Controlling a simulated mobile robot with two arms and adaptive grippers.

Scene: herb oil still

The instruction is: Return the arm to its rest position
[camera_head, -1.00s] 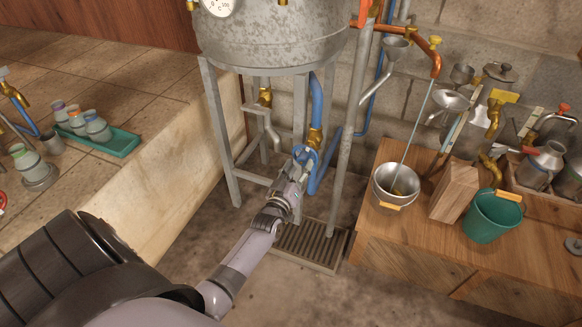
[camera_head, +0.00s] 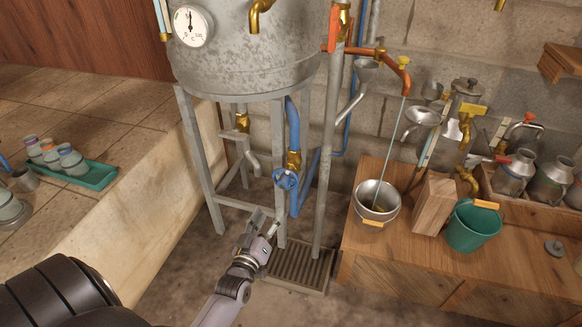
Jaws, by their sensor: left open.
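My left gripper (camera_head: 266,222) is open and empty in the head view, in front of the still's metal legs. It is below and left of the blue valve handwheel (camera_head: 286,179) and apart from it. The handwheel sits on a blue pipe (camera_head: 293,125) with a brass fitting, under the grey metal still tank (camera_head: 250,45). My left arm (camera_head: 222,302) reaches up from the lower left. My right gripper does not show.
A floor drain grate (camera_head: 300,268) lies below the still. On the right, a wooden bench (camera_head: 400,262) holds a steel pot (camera_head: 377,201), a wooden block (camera_head: 434,203) and a green bucket (camera_head: 473,225). A stone ledge (camera_head: 140,205) with a green tray (camera_head: 94,178) is at left.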

